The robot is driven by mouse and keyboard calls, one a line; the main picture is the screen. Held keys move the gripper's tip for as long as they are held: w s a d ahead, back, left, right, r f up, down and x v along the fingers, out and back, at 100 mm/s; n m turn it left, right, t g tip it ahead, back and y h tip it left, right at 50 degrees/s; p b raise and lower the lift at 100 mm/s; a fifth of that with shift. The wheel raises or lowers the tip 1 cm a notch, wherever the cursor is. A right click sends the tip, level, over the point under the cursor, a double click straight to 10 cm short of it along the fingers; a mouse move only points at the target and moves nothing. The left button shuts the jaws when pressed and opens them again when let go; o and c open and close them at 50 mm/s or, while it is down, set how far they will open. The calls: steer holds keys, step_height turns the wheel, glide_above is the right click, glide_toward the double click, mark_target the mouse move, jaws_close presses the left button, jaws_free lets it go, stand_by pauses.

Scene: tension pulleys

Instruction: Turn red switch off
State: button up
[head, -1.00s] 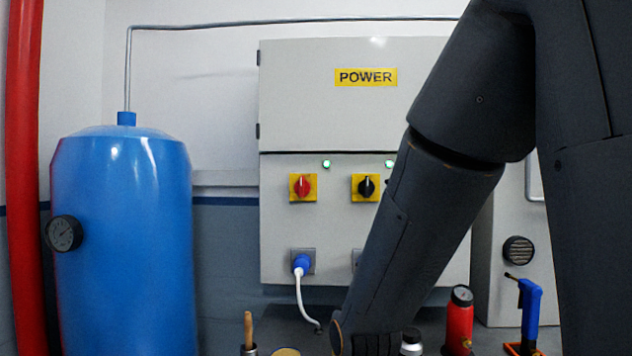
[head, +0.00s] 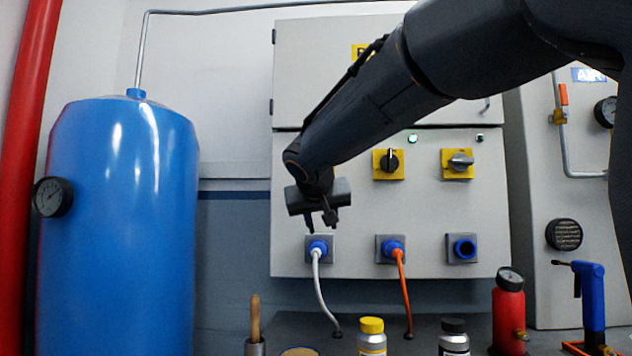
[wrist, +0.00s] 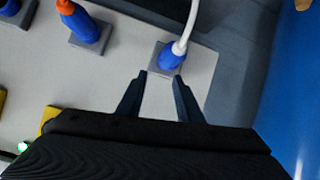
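The red switch is hidden in the head view behind my forearm and wrist. My gripper (head: 320,222) points down in front of the cabinet (head: 400,225), its tips just above the blue plug with the white cable (head: 318,248) in that view. In the wrist view my gripper (wrist: 157,88) has its two fingers apart with nothing between them. The white-cable plug (wrist: 172,57) shows just beyond the tips there. A yellow plate edge (wrist: 48,117) shows at the left of the wrist view, but I cannot tell which switch it belongs to.
A black switch (head: 389,162) and a grey switch (head: 460,161) sit to the right on yellow plates. An orange-cable plug (head: 391,248) and an empty socket (head: 463,248) are below. A blue tank (head: 120,240) stands left; bottles (head: 372,338) stand in front.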

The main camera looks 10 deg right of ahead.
step_height(320, 180, up, 19)
steer(key=w+a+m+t+h+b, duration=0.1)
steer(key=w+m+t+h+b, duration=0.1)
steer(key=t+b, duration=0.4)
steer(key=x, duration=0.6)
steer(key=shift+w+f+g, duration=0.3)
steer(key=shift+w+f, duration=0.05)
steer(key=shift+w, duration=0.05)
jaws_close()
